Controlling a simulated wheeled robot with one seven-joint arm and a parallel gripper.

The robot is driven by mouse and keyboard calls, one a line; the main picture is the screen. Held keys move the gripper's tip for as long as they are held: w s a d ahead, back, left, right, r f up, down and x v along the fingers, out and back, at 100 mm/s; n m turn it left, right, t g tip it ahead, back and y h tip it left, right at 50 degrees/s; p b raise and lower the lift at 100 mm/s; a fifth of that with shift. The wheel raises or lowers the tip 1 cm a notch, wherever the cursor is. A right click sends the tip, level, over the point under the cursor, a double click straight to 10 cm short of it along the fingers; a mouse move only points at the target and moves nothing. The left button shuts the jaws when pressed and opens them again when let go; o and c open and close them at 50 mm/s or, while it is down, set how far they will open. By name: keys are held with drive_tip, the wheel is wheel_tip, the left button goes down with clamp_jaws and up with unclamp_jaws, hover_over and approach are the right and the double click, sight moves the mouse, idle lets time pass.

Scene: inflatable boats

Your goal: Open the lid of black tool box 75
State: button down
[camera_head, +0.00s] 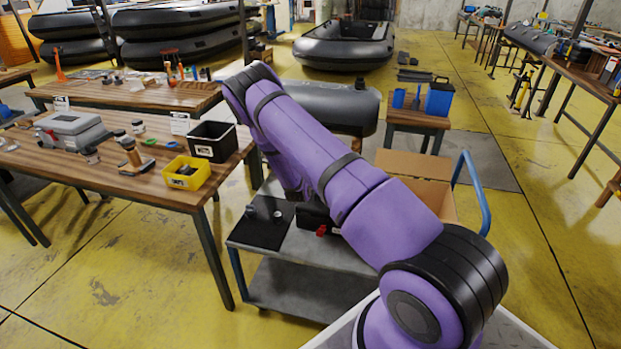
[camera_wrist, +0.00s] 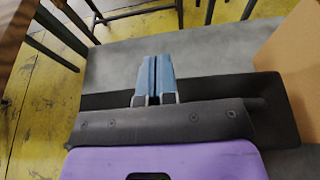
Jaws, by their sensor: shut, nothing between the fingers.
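A black box (camera_head: 312,214) with a red latch sits on the grey cart in the head view, partly hidden behind my arm; I take it to be the tool box. Its lid state cannot be made out. In the wrist view my gripper (camera_wrist: 156,80) has its two blue fingers shut together with nothing between them. It is over the grey cart top, and a black surface (camera_wrist: 235,88) lies behind and right of its base. I cannot tell whether this is the tool box. My gripper is hidden behind my arm in the head view.
The cart (camera_head: 317,247) also carries a flat black panel (camera_head: 262,224) with small items and an open cardboard box (camera_head: 412,165). A wooden table (camera_head: 130,187) with a yellow bin (camera_head: 187,172) and a black bin (camera_head: 212,141) stands left.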

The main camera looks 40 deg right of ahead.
idle(0.3)
drive_tip(key=shift+w+d, duration=0.8)
drive_tip(key=shift+d, duration=0.15)
drive_tip(key=shift+d, duration=0.1)
drive_tip(key=shift+x, duration=1.15)
drive_tip(key=shift+r, duration=0.25)
drive_tip(key=v, duration=0.7)
